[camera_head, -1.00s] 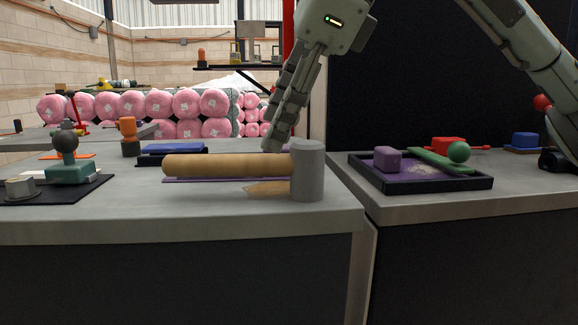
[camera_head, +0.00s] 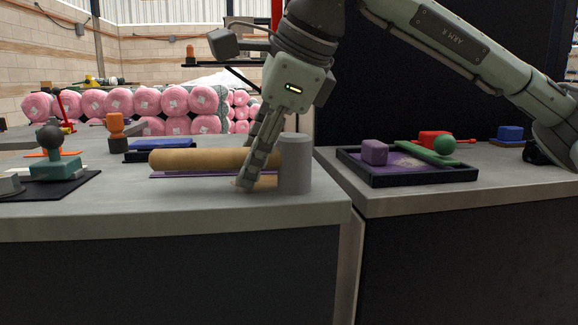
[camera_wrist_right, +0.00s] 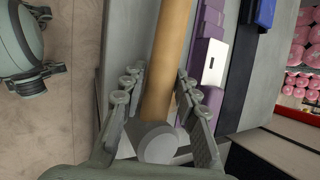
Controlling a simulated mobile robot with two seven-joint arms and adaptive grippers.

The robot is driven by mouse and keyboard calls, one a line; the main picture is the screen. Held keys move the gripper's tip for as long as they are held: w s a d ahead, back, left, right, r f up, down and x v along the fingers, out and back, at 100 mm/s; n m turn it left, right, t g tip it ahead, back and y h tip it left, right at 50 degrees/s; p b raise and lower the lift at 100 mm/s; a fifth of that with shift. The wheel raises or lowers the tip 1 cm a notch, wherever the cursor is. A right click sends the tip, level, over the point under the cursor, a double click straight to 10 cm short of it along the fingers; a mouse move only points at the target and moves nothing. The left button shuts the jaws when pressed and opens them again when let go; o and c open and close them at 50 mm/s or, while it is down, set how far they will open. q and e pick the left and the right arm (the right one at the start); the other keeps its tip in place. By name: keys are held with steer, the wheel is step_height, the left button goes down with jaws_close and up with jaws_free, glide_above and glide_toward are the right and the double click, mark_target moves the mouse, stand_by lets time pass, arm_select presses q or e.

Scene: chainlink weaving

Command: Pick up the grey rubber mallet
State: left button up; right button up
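The mallet lies on its side near the front right of the grey bench, with a long tan handle (camera_head: 195,161) and a thick grey cylindrical head (camera_head: 295,163). My right gripper (camera_head: 247,182) points down at the handle close to the head, its fingers covering part of the handle. In the right wrist view, the open fingers (camera_wrist_right: 160,76) stand either side of the tan handle (camera_wrist_right: 168,50), with gaps visible. The grey head (camera_wrist_right: 160,146) is at the bottom, near the finger bases.
A purple strip (camera_head: 170,174) lies by the handle, and a blue block (camera_head: 160,145) sits behind. A teal stand with a dark ball (camera_head: 53,165) is at left. A black-edged tray (camera_head: 425,181) stands on the right-hand bench. The bench front is clear.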

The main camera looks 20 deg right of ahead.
mark_target(248, 149)
jaws_close()
steer(key=shift+r, duration=0.15)
steer(key=shift+r, duration=0.3)
steer(key=r, duration=0.4)
steer(key=shift+a, duration=0.25)
arm_select(q)
steer(key=shift+s+a+f+g+y+p, duration=0.25)
steer(key=shift+s+a+f+g, duration=0.35)
steer(key=shift+s+a, duration=0.25)
steer(key=shift+s+a+f+g+y+p, duration=0.25)
steer(key=shift+s+a+f+g, duration=0.25)
steer(key=shift+s+a+f, duration=0.3)
arm_select(e)
steer(key=s+a+r, duration=0.5)
steer(key=a+r, duration=0.1)
steer(key=a, duration=0.4)
arm_select(q)
steer(key=shift+r, duration=0.15)
arm_select(e)
steer(key=shift+r, duration=0.1)
